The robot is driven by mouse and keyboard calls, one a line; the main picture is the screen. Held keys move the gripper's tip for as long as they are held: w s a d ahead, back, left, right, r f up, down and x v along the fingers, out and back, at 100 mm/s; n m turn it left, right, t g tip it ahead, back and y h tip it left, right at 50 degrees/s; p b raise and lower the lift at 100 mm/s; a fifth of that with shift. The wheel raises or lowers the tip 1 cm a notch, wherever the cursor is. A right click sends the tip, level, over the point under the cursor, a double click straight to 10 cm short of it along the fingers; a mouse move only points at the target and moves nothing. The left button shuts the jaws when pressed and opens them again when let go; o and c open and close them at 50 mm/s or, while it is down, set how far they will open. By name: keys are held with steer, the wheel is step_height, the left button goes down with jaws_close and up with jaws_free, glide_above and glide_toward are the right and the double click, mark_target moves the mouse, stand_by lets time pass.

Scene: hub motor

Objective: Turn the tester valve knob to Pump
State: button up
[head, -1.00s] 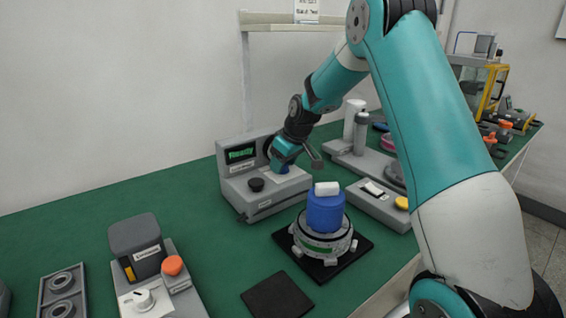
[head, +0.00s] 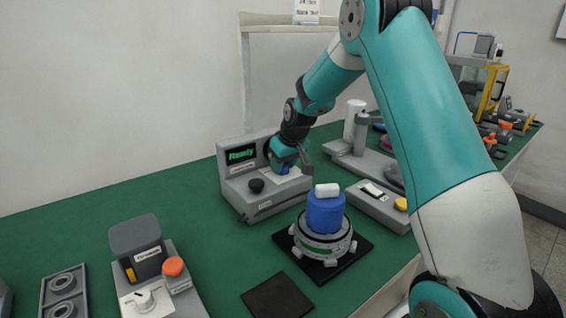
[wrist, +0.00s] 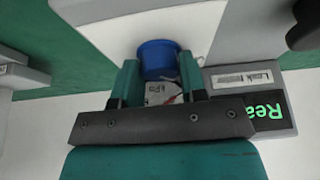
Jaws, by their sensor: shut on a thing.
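The grey tester (head: 236,190) stands on the green bench by the wall, with a lit green "Ready" display (head: 241,154). My gripper (head: 284,166) is at the right part of the tester, reaching down to a blue knob (head: 283,171). In the wrist view my gripper (wrist: 160,68) has its two teal fingers on either side of the blue knob (wrist: 158,52), shut on it. A gauge face marked kPa (wrist: 160,95) shows between the fingers. The knob's pointer and position marks are hidden or too small to read.
A black knob (head: 257,186) sits on the tester's front left of my gripper. A blue cylinder with a white top (head: 325,210) stands on a round grey fixture in front. A grey unit with a yellow button (head: 401,204) is to the right. Open green bench lies left.

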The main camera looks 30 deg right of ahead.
steer(key=shift+a+m+h+p, duration=0.1)
steer(key=shift+m+h+p, duration=0.55)
steer(key=shift+m, duration=1.45)
steer(key=o, duration=0.7)
steer(key=shift+c, duration=0.2)
steer(key=shift+r, duration=0.1)
steer(key=v, duration=1.7)
steer(key=shift+a+r, duration=0.15)
steer(key=shift+a, duration=0.1)
